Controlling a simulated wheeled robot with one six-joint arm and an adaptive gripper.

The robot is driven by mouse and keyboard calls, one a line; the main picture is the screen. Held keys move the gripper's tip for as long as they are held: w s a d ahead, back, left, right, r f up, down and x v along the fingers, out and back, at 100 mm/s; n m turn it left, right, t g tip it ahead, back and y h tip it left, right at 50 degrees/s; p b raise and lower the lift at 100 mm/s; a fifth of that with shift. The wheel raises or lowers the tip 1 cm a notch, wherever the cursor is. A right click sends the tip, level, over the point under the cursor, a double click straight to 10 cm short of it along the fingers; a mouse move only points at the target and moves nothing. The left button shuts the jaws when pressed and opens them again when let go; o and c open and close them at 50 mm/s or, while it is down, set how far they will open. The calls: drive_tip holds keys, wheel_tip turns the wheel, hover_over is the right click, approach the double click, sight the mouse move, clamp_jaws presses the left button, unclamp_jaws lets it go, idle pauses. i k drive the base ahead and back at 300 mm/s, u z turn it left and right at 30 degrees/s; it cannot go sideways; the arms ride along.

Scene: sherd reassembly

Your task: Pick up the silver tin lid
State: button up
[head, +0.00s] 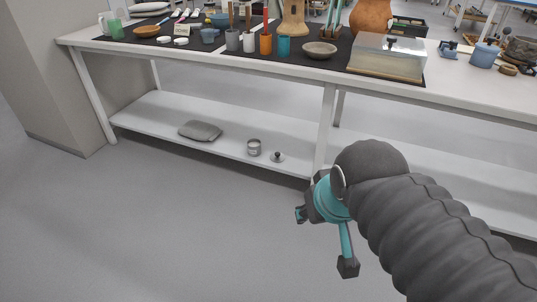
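A small silver lid with a dark knob (277,157) lies on the white lower shelf of the long table, near its front edge. A small grey tin (254,147) stands just to its left, apart from it. My gripper (323,240) is in front of the shelf, to the right of the lid and lower in the picture. Its two fingers are spread wide, with nothing seen between them. My arm hides part of the shelf to the right.
A grey cushion-like bag (200,130) lies farther left on the lower shelf (150,112). A table leg (325,128) stands right of the lid. The tabletop above holds cups, bowls and a clear box (388,57). The grey floor (150,220) in front is clear.

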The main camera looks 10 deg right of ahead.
sight(277, 157)
drive_tip(key=u, duration=1.5)
drive_tip(key=i, duration=1.65)
drive_tip(key=z, duration=2.6)
